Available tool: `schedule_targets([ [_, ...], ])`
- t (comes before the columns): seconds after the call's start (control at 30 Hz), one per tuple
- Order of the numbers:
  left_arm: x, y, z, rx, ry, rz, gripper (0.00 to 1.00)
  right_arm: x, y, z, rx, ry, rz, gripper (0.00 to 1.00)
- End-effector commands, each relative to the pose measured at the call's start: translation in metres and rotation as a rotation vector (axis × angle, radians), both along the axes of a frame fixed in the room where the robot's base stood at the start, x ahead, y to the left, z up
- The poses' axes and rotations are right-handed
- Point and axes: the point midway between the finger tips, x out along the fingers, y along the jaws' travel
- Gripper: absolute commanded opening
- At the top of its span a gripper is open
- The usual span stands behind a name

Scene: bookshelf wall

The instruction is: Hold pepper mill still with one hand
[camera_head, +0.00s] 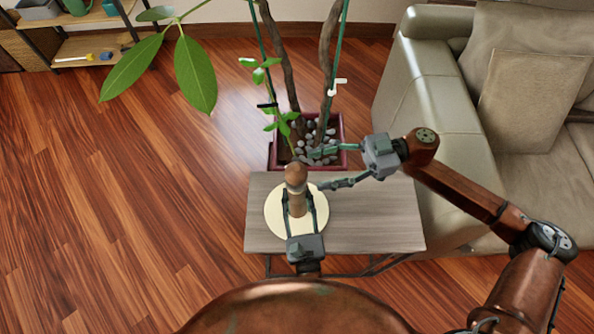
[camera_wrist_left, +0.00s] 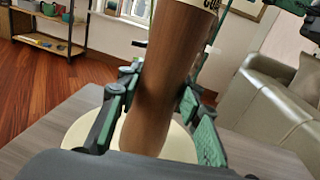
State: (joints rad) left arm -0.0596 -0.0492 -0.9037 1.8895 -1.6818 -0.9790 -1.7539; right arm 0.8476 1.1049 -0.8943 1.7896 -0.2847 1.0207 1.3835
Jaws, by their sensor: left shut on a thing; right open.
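The wooden pepper mill (camera_head: 297,203) stands upright on a round cream board (camera_head: 274,216) on the small grey side table (camera_head: 375,215). It also shows large in the left wrist view (camera_wrist_left: 160,85). My left gripper (camera_head: 300,203) comes from the near side and is shut on the lower body of the mill; its green-padded fingers lie on both sides in the wrist view (camera_wrist_left: 150,115). My right gripper (camera_head: 322,170) is open and empty, to the right of the mill's round top, with its fingers spread wide towards the left.
A potted plant (camera_head: 325,133) with pebbles and large leaves stands just behind the table. A grey sofa (camera_head: 435,105) is at the right. A low shelf (camera_head: 90,45) stands at the back left. The wooden floor (camera_head: 120,200) at left is clear.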

Motion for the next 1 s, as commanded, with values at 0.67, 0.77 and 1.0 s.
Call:
schedule_targets([
  [0.67, 0.000, 0.000, -0.006, 0.000, 0.010, 0.000, 0.00, -0.016, 0.064, -0.001, 0.000, 0.000, -0.001, 0.55],
  [0.77, 0.000, 0.000, -0.006, 0.000, 0.010, 0.000, 0.00, -0.016, 0.064, -0.001, 0.000, 0.000, -0.001, 0.55],
  [1.0, 0.000, 0.000, -0.006, 0.000, 0.010, 0.000, 0.00, -0.016, 0.064, -0.001, 0.000, 0.001, -0.001, 0.39],
])
